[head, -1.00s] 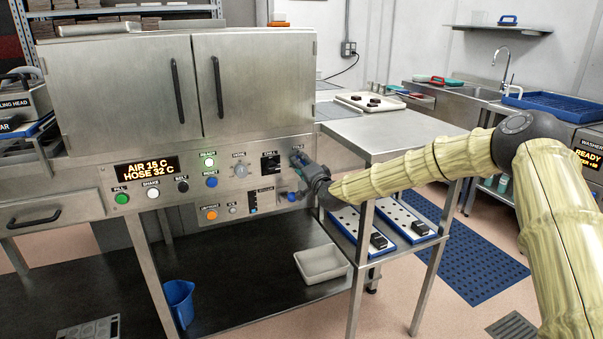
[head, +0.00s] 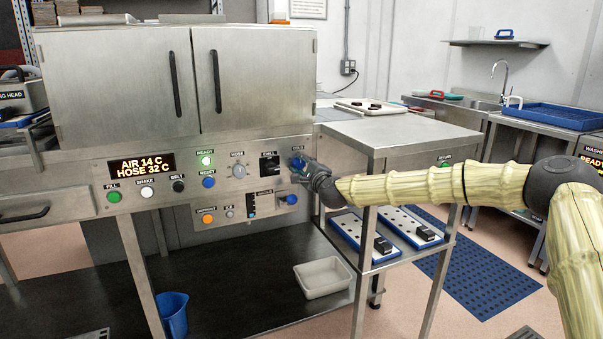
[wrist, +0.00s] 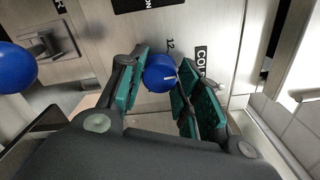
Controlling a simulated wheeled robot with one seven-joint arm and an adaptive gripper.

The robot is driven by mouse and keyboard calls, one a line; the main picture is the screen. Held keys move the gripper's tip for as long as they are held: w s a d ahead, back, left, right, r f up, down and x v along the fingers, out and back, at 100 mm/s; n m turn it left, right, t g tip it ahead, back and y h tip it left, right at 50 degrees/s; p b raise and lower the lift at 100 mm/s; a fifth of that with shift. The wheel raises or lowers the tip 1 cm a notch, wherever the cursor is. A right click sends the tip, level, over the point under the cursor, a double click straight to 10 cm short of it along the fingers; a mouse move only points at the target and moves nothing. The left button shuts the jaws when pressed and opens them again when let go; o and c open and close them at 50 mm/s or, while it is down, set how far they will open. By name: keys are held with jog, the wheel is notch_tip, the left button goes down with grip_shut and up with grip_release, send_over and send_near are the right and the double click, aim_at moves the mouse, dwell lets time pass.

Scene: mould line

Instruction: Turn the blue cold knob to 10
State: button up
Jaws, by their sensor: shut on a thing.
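The blue cold knob (wrist: 158,76) sits between the green-padded fingers of my gripper (wrist: 161,88) in the wrist view. The fingers are shut on it from both sides. A short white mark shows on the knob's face, toward the right of the picture. A printed "12" and the partly covered "COLD" label (wrist: 201,66) are beside the knob. In the head view the knob (head: 297,162) shows at the right end of the panel, with my gripper (head: 304,174) on it. Most of the dial's numbers are hidden or out of view.
The display (head: 142,168) reads AIR 14 C, HOSE 32 C. Another blue knob (wrist: 14,68) is at the left of the wrist view. A steel side table (head: 400,135) stands close right of the panel, under my arm. Several buttons lie to the left.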

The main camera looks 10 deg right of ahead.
jog(key=shift+m+b, duration=0.3)
jog(key=shift+m, duration=0.2)
jog(key=o, duration=1)
jog(key=shift+o, duration=0.2)
jog(key=v, duration=1.2)
